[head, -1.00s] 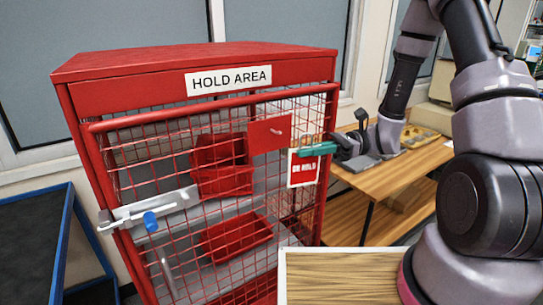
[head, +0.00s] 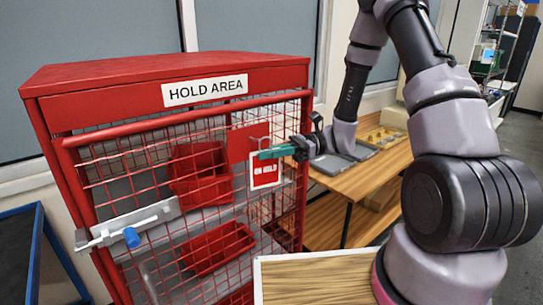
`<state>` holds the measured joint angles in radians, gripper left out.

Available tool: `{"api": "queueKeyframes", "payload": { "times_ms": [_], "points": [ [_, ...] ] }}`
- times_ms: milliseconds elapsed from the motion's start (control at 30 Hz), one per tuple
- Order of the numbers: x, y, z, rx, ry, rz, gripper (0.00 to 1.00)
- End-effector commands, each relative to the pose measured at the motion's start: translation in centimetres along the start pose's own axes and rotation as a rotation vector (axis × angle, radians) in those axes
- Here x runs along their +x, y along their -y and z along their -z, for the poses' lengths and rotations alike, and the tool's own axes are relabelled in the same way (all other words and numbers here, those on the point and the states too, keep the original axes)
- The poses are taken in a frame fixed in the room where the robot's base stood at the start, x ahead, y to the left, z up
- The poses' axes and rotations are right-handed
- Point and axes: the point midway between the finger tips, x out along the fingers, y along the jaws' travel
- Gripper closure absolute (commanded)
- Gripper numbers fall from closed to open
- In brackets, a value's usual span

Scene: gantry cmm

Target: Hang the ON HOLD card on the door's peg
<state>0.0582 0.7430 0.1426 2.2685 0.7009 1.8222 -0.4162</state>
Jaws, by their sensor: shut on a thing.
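The ON HOLD card (head: 265,172) is red with a white border and hangs upright below the teal tips of my gripper (head: 272,154). My gripper is shut on the card's upper part and reaches in from the right. The door's red plate (head: 240,146) is just behind and left of the card, on the mesh door. A small light peg (head: 262,140) shows on the plate, just above the card and the teal tips. I cannot tell whether the card's top touches the peg.
The red mesh cabinet (head: 165,72) marked HOLD AREA has red bins (head: 218,248) inside. A latch with a blue knob (head: 132,237) is at the door's left. A wooden bench (head: 375,180) stands right of the cabinet, and a wooden top (head: 315,280) is in front.

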Motion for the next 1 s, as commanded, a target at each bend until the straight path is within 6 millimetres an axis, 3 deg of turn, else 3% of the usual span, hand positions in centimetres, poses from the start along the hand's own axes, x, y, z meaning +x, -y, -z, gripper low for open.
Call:
{"api": "queueKeyframes", "payload": {
  "times_ms": [1000],
  "points": [
    [1.4,5.2,1.2,0.002,0.001,0.000,1.00]
  ]
}}
